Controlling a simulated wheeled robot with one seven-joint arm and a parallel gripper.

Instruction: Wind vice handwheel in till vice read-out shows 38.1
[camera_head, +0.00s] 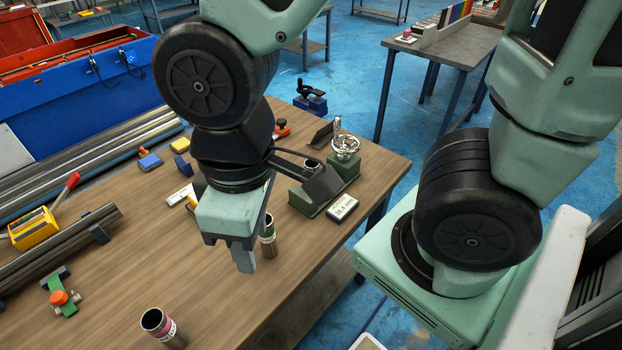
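The vice (350,171) has a green base and dark jaws and stands near the table's right edge. A short tube end shows at its jaws. Its chrome handwheel (345,147) is on the far right end. The vice read-out (342,207) is a small white-faced box in front of the vice; its digits are too small to read surely. My gripper (244,262) points down over the table, left of and nearer than the vice, apart from the handwheel. Its fingers overlap in this view, so its opening is hidden.
A tube with a green band (269,247) stands just right of my gripper. Another tube (163,328) stands at the front edge. Long metal bars (60,247), a yellow box (35,229) and small blue blocks lie left. Bare wood (150,245) lies in the middle.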

